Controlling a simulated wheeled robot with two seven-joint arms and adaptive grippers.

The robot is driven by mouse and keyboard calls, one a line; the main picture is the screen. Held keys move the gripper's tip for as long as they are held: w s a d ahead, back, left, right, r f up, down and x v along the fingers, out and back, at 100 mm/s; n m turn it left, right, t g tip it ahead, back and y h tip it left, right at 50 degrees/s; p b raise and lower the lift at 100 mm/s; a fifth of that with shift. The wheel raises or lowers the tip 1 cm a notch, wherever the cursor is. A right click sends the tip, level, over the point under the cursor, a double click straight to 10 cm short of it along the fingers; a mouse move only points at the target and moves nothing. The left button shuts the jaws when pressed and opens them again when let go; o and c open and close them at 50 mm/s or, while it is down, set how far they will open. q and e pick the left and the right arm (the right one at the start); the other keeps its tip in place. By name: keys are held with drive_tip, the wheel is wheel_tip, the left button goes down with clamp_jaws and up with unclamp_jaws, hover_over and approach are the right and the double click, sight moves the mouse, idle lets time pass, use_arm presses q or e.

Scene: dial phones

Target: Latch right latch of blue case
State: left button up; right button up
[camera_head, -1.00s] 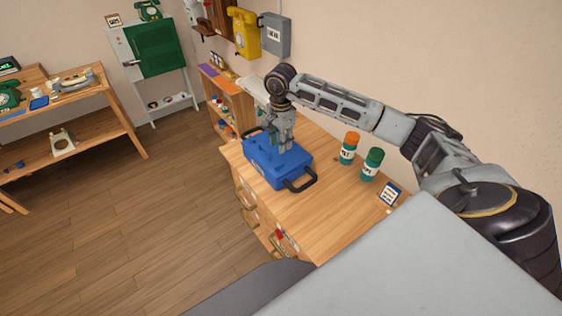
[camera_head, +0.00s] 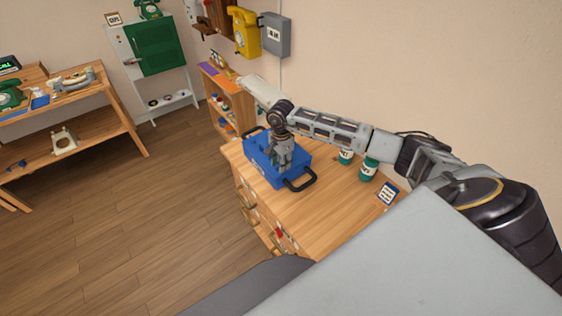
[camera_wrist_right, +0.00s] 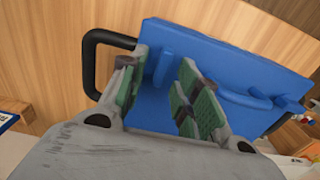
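The blue case (camera_head: 262,173) sits shut on the wooden cabinet top, with black handles at its ends. In the right wrist view the case (camera_wrist_right: 262,72) fills the middle, and one black handle (camera_wrist_right: 90,62) shows at the left. A small blue latch (camera_wrist_right: 163,66) lies between my right fingers in that view; whether it is up or down I cannot tell. A second raised blue part (camera_wrist_right: 246,98) lies further right. My right gripper (camera_head: 281,168) is over the case, pointing down. Its green-padded fingers (camera_wrist_right: 160,80) are apart and hold nothing. My left gripper is not in view.
The cabinet top (camera_head: 290,217) is bare in front of the case. A wall (camera_head: 400,60) closes the back.

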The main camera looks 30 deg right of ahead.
clamp_jaws()
